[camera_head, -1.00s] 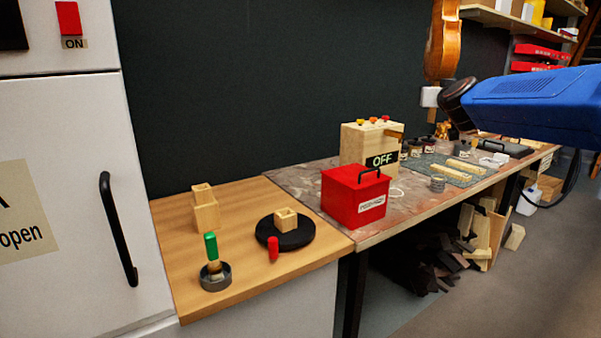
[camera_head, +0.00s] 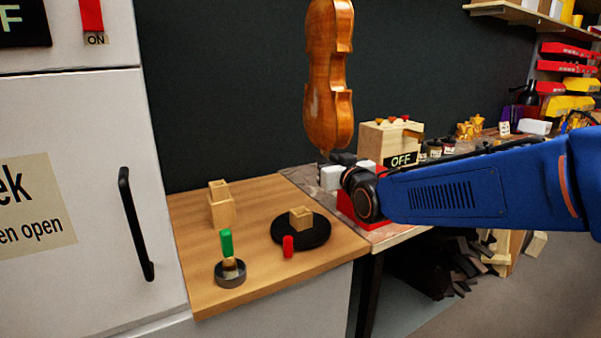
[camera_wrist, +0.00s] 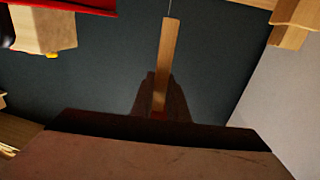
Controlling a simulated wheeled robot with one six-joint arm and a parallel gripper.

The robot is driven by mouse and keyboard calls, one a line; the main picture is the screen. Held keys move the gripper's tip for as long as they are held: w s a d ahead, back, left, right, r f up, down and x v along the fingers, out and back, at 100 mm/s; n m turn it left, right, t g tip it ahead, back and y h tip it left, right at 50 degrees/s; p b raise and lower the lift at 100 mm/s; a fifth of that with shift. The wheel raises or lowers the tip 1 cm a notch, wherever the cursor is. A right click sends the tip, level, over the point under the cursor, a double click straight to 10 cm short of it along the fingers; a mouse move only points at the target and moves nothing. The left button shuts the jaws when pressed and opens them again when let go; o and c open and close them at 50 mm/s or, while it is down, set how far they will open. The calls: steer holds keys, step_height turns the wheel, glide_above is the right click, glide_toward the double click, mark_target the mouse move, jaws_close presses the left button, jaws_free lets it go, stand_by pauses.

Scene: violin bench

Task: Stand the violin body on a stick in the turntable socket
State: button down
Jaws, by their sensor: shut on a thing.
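The violin body (camera_head: 328,85) is orange-brown and stands upright in the air in the head view. My gripper (camera_head: 328,163) is below its lower end, shut on the stick; the jaws hide most of the grip. In the wrist view the pale wooden stick (camera_wrist: 168,60) shows, with a broad brown surface, probably the violin body (camera_wrist: 150,158), across the bottom. The black round turntable (camera_head: 317,236) lies on the wooden bench. Its square wooden socket (camera_head: 300,217) stands on top, to the left of and below my gripper. The violin is clear of the socket.
Left of the turntable are a wooden block holder (camera_head: 222,208) and a green-handled brush in a round dish (camera_head: 231,276). A red handle (camera_head: 288,246) stands at the turntable's front. The OFF box (camera_head: 382,143) is behind my arm, which partly hides the red box. A white cabinet (camera_head: 75,150) is left.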

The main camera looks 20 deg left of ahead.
steer(key=s+a+f+n+g+y, duration=0.1)
steer(key=s+a+f+g, duration=0.1)
steer(key=s+a, duration=0.2)
steer(key=shift+s+a+f+y, duration=0.3)
steer(key=shift+s+a, duration=0.1)
steer(key=shift+s, duration=0.45)
steer(key=shift+f, duration=3.5)
steer(key=c, duration=1.6)
jaws_free()
steer(key=shift+d, duration=0.1)
steer(key=shift+c, duration=0.2)
